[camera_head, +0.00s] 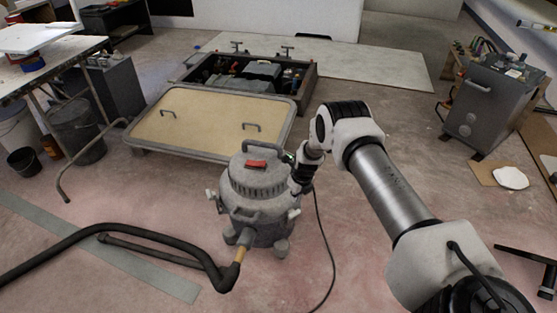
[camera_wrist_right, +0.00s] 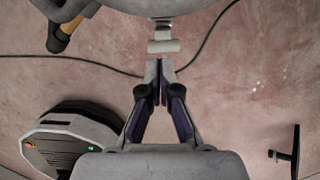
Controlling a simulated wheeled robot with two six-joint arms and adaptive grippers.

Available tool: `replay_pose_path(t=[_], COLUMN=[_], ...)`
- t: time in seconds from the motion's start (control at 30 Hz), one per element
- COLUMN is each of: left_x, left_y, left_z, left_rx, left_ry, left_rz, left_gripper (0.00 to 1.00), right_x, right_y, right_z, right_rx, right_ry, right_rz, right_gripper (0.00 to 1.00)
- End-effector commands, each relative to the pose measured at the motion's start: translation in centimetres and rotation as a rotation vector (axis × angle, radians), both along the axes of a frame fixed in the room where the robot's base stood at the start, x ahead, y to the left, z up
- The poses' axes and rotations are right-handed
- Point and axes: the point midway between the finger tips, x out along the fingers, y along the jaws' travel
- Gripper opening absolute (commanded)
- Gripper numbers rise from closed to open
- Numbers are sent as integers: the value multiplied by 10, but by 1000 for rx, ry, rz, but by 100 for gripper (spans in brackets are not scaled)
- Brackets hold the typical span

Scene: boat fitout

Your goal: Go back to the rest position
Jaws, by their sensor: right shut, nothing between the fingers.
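My right arm comes in from the lower right of the head view, and its right gripper (camera_head: 300,178) is by the right side of the grey shop vacuum (camera_head: 258,190). In the right wrist view the right gripper (camera_wrist_right: 160,84) has its fingers together, with nothing between them. The fingertips point at a pale latch on the vacuum's side (camera_wrist_right: 163,46); I cannot tell whether they touch it. My left gripper is not in view.
A black hose (camera_head: 150,243) runs left from the vacuum, and a black cable (camera_head: 326,235) lies on the floor. Behind are a beige hatch panel (camera_head: 200,112) and an open box. A grey cabinet (camera_head: 490,105) stands right. Floor between vacuum and cabinet is mostly clear.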

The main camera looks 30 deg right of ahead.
Motion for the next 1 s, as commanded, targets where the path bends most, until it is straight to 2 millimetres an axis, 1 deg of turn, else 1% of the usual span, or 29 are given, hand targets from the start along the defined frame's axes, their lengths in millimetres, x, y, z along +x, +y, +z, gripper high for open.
replay_pose_path(t=[0.17, 0.2, 0.27, 0.33, 0.37, 0.4, 0.47, 0.5, 0.57, 0.6, 0.67, 0.7, 0.77, 0.8, 0.87, 0.9, 0.97, 1.0], left_x=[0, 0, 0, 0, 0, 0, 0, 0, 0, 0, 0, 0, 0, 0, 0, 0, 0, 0], left_y=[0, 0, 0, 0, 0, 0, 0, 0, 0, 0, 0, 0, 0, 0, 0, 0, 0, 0], left_z=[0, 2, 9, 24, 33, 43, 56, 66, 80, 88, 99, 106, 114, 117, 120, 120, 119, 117], left_rx=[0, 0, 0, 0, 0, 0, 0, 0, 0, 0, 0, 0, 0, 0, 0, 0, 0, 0], left_ry=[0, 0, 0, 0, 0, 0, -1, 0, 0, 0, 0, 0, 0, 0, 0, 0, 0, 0], left_rz=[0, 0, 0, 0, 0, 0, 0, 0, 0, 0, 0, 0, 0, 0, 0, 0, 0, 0], left_gripper=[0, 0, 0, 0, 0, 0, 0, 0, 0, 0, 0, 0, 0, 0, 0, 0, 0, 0], right_x=[0, 0, 4, 13, 13, 2, -26, -49, -89, -118, -165, -198, -245, -273, -310, -331, -357, -369], right_y=[0, 0, 2, 13, 24, 44, 74, 94, 122, 138, 159, 170, 182, 188, 194, 197, 200, 202], right_z=[0, 2, 13, 34, 45, 50, 54, 57, 62, 67, 76, 85, 99, 109, 123, 132, 143, 150], right_rx=[0, 0, 0, -1, 3, 16, 35, 36, 24, 11, -10, -23, -37, -44, -51, -55, -65, -79], right_ry=[0, -1, -6, -17, -12, 23, 87, 128, 177, 204, 235, 249, 257, 255, 239, 221, 180, 145], right_rz=[0, 0, 3, 24, 40, 67, 111, 162, 311, 448, 696, 889, 1196, 1396, 1691, 1881, 2160, 2334], right_gripper=[0, 0, 0, 0, 0, 0, 0, 0, 0, 0, 0, 0, 0, 0, 0, 0, 0, 0])
